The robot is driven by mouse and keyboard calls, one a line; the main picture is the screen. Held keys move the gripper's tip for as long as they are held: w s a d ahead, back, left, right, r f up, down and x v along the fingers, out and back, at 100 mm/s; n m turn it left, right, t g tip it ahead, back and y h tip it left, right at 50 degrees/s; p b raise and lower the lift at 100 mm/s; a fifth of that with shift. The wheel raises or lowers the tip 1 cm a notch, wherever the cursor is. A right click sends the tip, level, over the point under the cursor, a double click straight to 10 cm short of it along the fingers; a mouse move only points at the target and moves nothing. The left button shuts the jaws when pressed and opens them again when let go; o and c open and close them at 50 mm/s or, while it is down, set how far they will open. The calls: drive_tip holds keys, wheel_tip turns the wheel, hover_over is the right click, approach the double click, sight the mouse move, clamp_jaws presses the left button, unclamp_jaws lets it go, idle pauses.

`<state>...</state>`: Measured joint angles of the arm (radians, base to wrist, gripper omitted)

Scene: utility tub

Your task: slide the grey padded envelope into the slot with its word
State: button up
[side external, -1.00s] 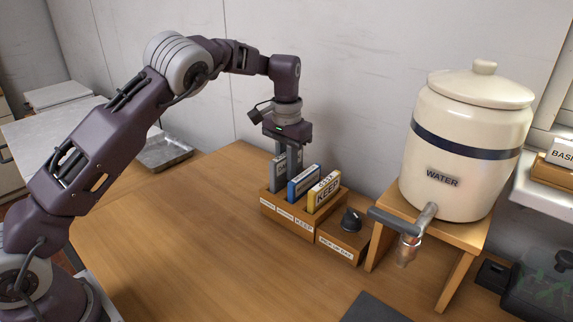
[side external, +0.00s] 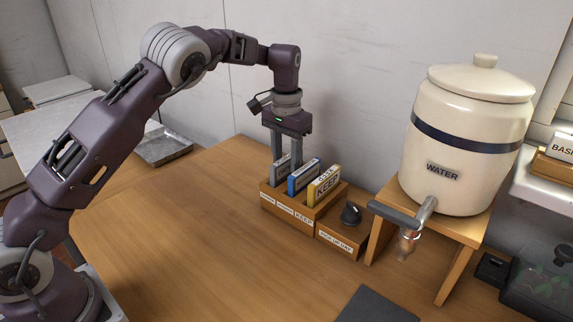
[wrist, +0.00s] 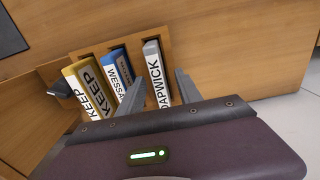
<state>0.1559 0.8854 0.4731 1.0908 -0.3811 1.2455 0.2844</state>
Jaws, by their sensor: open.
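The grey padded envelope (side external: 280,171) stands in the left slot of the wooden slotted holder (side external: 288,221). In the wrist view the envelope (wrist: 152,50) has a white label that reads roughly "DAPWICK", its first letter partly hidden. My gripper (side external: 286,160) is open above the left slot. In the wrist view its fingers (wrist: 160,75) are apart, one on each side of the envelope, with no clear grip on it. The holder's front has small labels; the right one reads "KEEP" and the others are too small to read.
A blue item (side external: 303,177) and a yellow "KEEP" item (side external: 324,186) fill the slots to the right. A water crock (side external: 465,145) stands further right.

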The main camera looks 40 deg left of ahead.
wheel_tip(320, 180, up, 5)
drive_tip(key=shift+r, duration=0.15)
drive_tip(key=s+d+r+n+t+h, duration=0.1)
drive_tip(key=s+r+t, duration=0.1)
drive_tip(key=s+r, duration=0.65)
drive_tip(key=s+r+t, duration=0.1)
drive_tip(key=s+r, duration=0.5)
drive_tip(key=s, duration=0.5)
drive_tip(key=s+d+f+t, duration=0.1)
drive_tip(key=s+f, duration=0.2)
drive_tip(key=s, duration=0.6)
drive_tip(key=s+f+m+t+y, duration=0.1)
drive_tip(key=s+f, duration=0.2)
drive_tip(key=s, duration=0.5)
drive_tip(key=shift+s+d+f+t, duration=0.15)
drive_tip(key=shift+s+d+t, duration=0.15)
drive_tip(key=shift+s+d, duration=0.1)
